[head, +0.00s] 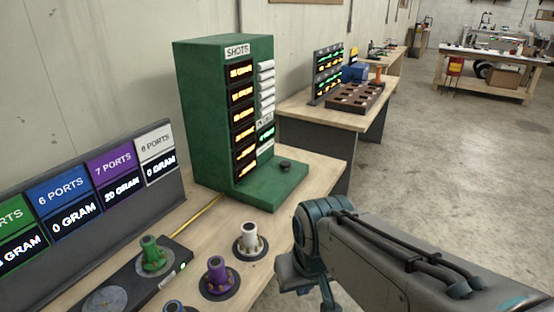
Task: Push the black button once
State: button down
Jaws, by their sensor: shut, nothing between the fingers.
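A small round black button (285,166) sits on the low front base of a green machine (222,115) labelled "SHOTS". The machine stands upright on a wooden table (322,166) and carries a column of lit orange displays. Nothing touches the button in this view. My arm reaches in from the lower right, to the right of and nearer than the button. My gripper's fingers do not show in the frame.
Green (151,257), purple (217,275) and white (249,240) ported pieces stand on the near table, by a panel of gram displays (75,213). A second table with a brown tray (352,97) stands behind. Open floor lies right.

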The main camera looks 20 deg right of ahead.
aim_at(285, 164)
jog(key=k, duration=1.25)
jog(key=z, duration=0.25)
jog(key=i, duration=0.3)
jog(key=z, duration=0.75)
jog(key=i, duration=1.9)
jog(key=u, duration=0.75)
